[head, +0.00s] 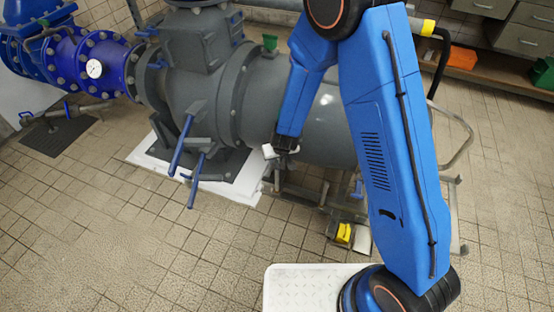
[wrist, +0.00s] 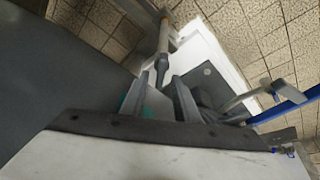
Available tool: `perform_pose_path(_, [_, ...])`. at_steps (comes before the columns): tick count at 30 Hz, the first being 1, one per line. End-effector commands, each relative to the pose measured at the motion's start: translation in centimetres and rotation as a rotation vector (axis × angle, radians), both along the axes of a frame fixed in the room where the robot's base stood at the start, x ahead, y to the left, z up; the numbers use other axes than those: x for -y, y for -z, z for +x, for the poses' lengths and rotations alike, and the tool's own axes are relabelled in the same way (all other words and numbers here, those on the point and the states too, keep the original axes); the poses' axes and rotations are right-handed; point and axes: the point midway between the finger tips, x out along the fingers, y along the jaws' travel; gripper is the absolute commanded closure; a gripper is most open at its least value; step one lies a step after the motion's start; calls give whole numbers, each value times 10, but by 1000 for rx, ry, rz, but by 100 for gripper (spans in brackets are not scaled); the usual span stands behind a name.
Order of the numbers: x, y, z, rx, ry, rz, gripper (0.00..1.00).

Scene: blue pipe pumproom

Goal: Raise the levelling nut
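My gripper (head: 284,146) is low beside the large grey pipe, at the right of the grey valve body. In the wrist view my gripper's (wrist: 160,88) two grey fingers stand apart, with no object clearly held between them. A slim grey rod with a thicker lower part (wrist: 163,48) lies just beyond the fingertips, roughly in line with the gap. I cannot tell whether it touches them. I cannot make out the levelling nut for certain in either view.
The grey valve body (head: 185,85) has blue-gripped handles (head: 195,180) jutting forward, left of my gripper. A low metal frame (head: 318,195) stands under the pipe. A yellow piece (head: 344,233) lies near it. Tiled floor (head: 90,245) at the front left is clear.

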Motion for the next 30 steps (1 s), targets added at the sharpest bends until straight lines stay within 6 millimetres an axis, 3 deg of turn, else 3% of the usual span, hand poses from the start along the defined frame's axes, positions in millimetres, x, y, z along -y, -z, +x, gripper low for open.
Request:
perform_pose_path(2, [0,0,0,0,0,0,72])
perform_pose_path(6, [0,0,0,0,0,0,100])
perform_pose_path(20, [0,0,0,0,28,0,100])
perform_pose_path(30, [0,0,-1,-1,143,-1,100])
